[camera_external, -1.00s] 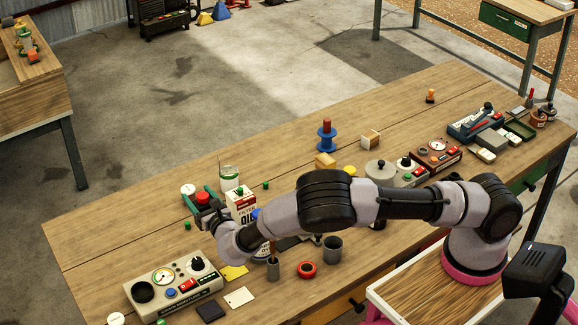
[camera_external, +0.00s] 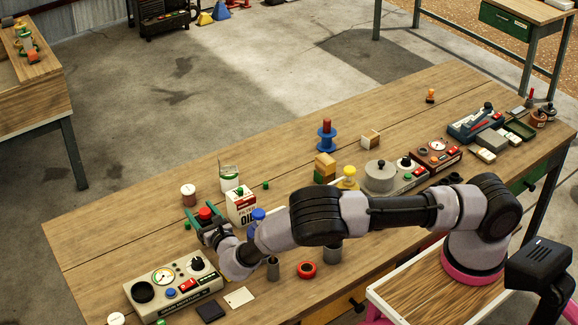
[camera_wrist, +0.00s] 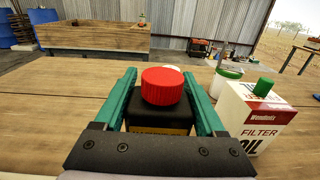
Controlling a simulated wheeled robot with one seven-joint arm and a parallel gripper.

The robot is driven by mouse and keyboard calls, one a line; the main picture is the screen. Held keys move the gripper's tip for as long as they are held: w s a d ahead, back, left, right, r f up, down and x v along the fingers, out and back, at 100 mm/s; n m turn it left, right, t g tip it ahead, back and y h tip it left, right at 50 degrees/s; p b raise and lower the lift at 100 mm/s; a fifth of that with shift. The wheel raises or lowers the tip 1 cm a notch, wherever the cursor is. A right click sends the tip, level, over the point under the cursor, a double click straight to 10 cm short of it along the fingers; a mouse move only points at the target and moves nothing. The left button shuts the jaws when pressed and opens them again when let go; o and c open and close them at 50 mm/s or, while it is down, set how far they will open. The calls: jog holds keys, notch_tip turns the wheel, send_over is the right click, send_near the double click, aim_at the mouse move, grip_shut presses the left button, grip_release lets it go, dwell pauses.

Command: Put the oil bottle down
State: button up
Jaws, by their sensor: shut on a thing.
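The oil bottle, dark with a ribbed red cap (camera_wrist: 163,86), is held upright between the green fingers of my gripper (camera_wrist: 165,100) in the wrist view. A strip of yellowish label shows low on its front. In the external view its red cap (camera_external: 205,212) shows at the left part of the workbench, between the fingers of my gripper (camera_external: 207,220). The gripper is shut on the bottle. My wrist hides the bottle's base, so I cannot tell whether it touches the table.
A white "FILTER OIL" carton (camera_external: 241,206) with a green cap stands just right of my gripper. A white-and-green jar (camera_external: 229,178) and a white-lidded brown jar (camera_external: 188,195) stand behind. A gauge box (camera_external: 174,285) lies in front. Bare bench (camera_external: 105,230) lies left.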

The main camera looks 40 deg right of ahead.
aim_at(203, 221)
jog(key=f, duration=0.3)
jog(key=shift+s+a, duration=0.1)
jog(key=shift+s, duration=0.25)
grip_shut()
jog(key=s, duration=0.7)
jog(key=shift+s+a+r, duration=0.15)
jog(key=shift+s+r, duration=0.1)
